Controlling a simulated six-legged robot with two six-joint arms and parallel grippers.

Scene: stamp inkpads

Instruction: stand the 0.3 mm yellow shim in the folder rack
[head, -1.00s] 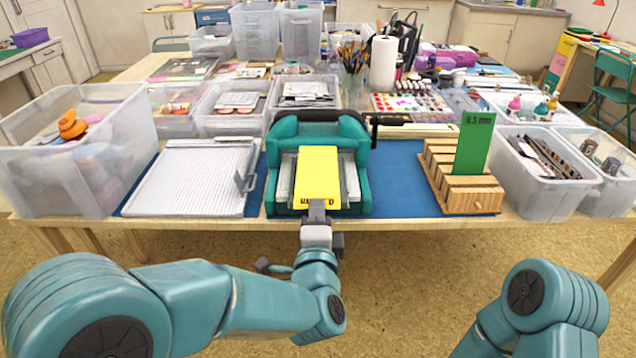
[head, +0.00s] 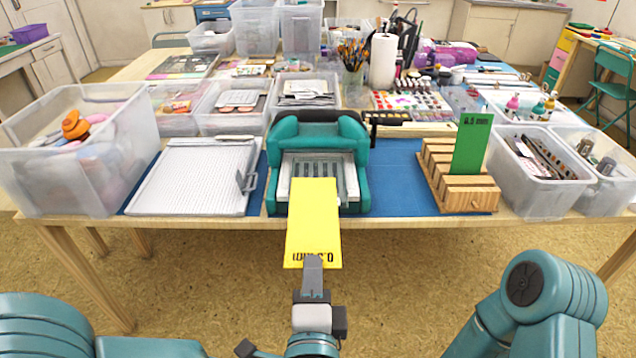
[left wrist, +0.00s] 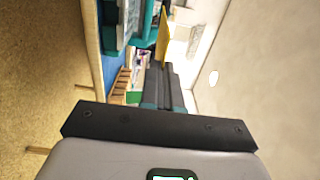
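The yellow shim (head: 314,222) is a flat rectangular card with dark print along its near edge. My left gripper (head: 312,264) is shut on that near edge and holds the shim in front of the teal die-cutting machine (head: 318,131), over the table's front edge. The shim also shows edge-on in the left wrist view (left wrist: 163,38), beyond the fingers. The wooden folder rack (head: 458,192) stands at the right of the table. A green 0.5 mm shim (head: 472,144) stands upright in it, and its other visible slots look empty. My right gripper is out of view.
A white scoring board (head: 196,175) lies left of the machine. Clear bins stand at the left (head: 85,160) and just right of the rack (head: 538,175). Bare blue mat (head: 402,180) lies between machine and rack.

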